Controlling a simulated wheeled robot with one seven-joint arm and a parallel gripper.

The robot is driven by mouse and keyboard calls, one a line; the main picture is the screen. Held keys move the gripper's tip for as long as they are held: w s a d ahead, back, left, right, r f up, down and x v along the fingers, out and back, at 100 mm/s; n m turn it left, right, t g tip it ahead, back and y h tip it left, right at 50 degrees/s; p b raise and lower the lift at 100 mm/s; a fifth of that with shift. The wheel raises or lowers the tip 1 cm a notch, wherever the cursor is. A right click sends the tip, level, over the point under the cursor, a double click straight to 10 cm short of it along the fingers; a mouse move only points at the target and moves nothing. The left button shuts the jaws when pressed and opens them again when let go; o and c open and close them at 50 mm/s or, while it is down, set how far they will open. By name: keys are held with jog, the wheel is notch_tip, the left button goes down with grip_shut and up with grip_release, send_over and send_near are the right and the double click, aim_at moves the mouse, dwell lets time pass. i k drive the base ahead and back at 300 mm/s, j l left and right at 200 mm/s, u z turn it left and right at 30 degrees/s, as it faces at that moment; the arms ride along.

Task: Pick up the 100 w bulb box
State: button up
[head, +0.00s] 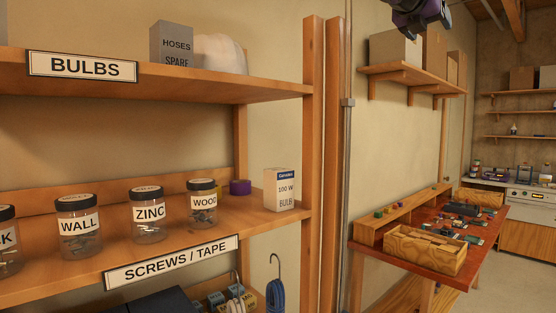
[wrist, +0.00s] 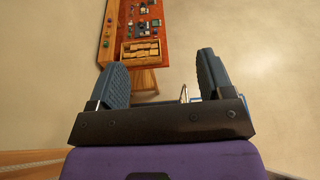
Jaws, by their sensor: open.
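The 100 W bulb box (head: 281,190) is a small white carton with a dark blue band at its top. It stands upright at the right end of the lower shelf (head: 255,217) in the head view, close to the wooden upright. My gripper (wrist: 163,64) is open in the wrist view, its two blue-grey fingers wide apart with nothing held between them. In the head view only a purple part of my arm shows at the top right, well above and to the right of the box. The box cannot be made out for certain in the wrist view.
Jars labelled WALL (head: 79,226), ZINC (head: 148,214) and WOOD (head: 202,202) stand left of the box. A purple tape roll (head: 240,187) lies behind, between WOOD and the box. The upper shelf (head: 190,88) overhangs. A workbench (head: 470,262) stands to the right.

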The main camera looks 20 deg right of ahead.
aim_at(279, 182)
jog(key=l+u, duration=0.75)
jog(key=i+l, duration=0.05)
jog(key=l, duration=0.05)
